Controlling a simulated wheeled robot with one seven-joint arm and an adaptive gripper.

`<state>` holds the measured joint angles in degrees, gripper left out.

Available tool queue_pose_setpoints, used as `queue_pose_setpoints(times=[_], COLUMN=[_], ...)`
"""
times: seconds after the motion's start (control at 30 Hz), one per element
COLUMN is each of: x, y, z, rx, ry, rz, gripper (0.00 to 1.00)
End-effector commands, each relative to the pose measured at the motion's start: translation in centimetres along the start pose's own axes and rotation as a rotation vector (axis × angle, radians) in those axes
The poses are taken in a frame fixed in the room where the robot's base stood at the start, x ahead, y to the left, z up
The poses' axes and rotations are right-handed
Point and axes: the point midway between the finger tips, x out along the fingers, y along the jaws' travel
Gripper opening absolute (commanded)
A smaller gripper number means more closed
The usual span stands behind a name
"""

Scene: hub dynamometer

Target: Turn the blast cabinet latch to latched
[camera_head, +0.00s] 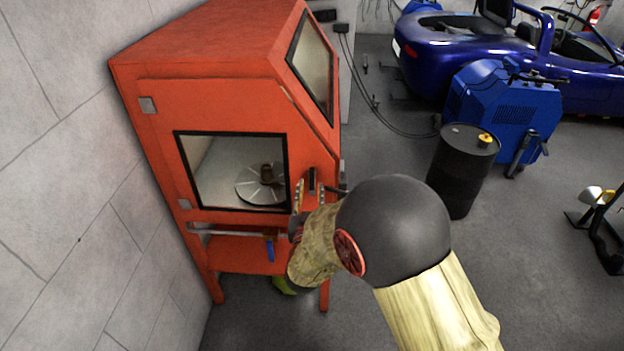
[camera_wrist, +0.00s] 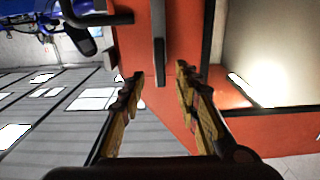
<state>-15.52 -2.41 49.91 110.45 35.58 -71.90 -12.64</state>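The orange blast cabinet (camera_head: 225,95) stands against the left wall, and its front door with a dark-framed window appears closed. The latch, a short dark bar, shows on the right side of the door front (camera_head: 312,178). It appears upright in the head view. In the wrist view the latch (camera_wrist: 159,48) is a dark grey bar against the orange panel. My gripper (camera_head: 309,191) is open in front of the latch. Its two fingers also show in the wrist view (camera_wrist: 159,74), one on either side of the bar's end, with gaps visible. Contact is not visible.
A black curved handle (camera_wrist: 95,18) sits beside the latch in the wrist view. Through the window a round turntable (camera_head: 258,190) carries a brown part. A black drum (camera_head: 462,170), a blue machine (camera_head: 505,105) and a blue car stand to the right. Grey floor lies between.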

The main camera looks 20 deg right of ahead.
Motion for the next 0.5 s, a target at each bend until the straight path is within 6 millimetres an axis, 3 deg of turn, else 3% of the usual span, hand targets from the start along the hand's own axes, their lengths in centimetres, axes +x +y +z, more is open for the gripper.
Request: queue_pose_setpoints(times=[0.3, 0.5], x=[4.8, 6.0], y=[0.0, 0.0], z=[0.2, 0.1], rx=[0.001, 0.001], ry=[-0.001, -0.002], rz=[0.001, -0.001], gripper=[0.32, 0.32])
